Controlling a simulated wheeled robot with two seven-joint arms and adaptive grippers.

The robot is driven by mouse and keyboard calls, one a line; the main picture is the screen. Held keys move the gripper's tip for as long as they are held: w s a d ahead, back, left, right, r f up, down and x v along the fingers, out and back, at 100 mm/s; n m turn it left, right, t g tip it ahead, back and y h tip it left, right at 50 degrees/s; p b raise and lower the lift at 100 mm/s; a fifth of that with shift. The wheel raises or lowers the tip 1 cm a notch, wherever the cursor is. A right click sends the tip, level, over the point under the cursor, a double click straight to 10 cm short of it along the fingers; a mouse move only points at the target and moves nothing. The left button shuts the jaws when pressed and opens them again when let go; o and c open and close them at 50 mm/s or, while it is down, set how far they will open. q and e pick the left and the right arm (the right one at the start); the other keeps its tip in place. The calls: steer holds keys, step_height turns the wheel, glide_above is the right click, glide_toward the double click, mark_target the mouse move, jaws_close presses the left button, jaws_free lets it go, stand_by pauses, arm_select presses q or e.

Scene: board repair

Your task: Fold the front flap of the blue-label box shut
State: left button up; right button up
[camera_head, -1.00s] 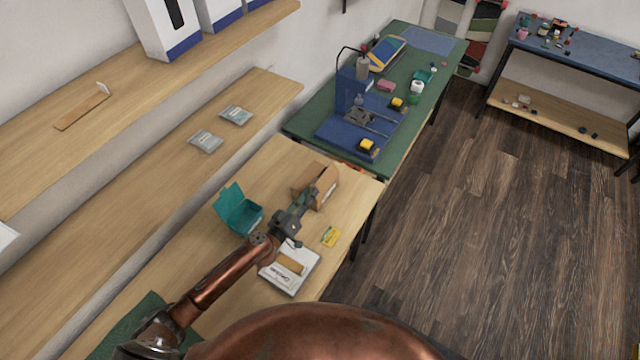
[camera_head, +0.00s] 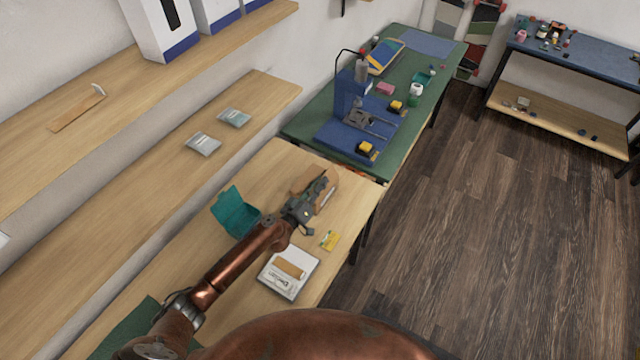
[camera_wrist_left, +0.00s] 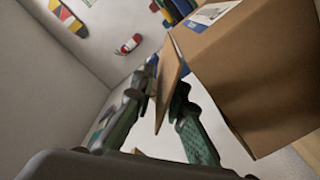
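The brown cardboard box (camera_head: 331,194) stands on the wooden table, partly hidden behind my left gripper (camera_head: 318,185). In the left wrist view the box (camera_wrist_left: 255,75) fills the right side and has a white and blue label (camera_wrist_left: 212,14) on it. A cardboard flap (camera_wrist_left: 168,75) sticks out from the box's edge. The fingers of my left gripper (camera_wrist_left: 166,100) are apart, one on each side of the flap; firm contact cannot be made out. My right gripper is not in view.
An open teal box (camera_head: 236,214) stands left of my left gripper. A green bench (camera_head: 425,62) with tools adjoins the table's far end.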

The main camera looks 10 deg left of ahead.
arm_select(q)
jaws_close()
steer(key=shift+w+a+f+n+p, duration=0.15)
steer(key=shift+n+p, duration=0.25)
steer(key=shift+n, duration=0.4)
steer(key=shift+w+a+f+n, duration=0.1)
steer(key=shift+a+f+n, duration=0.15)
steer(key=shift+n, duration=0.4)
steer(key=shift+a+f+n, duration=0.15)
steer(key=shift+f+n, duration=0.05)
steer(key=shift+n, duration=0.45)
steer(key=shift+c, duration=1)
jaws_free()
steer(key=o, duration=0.5)
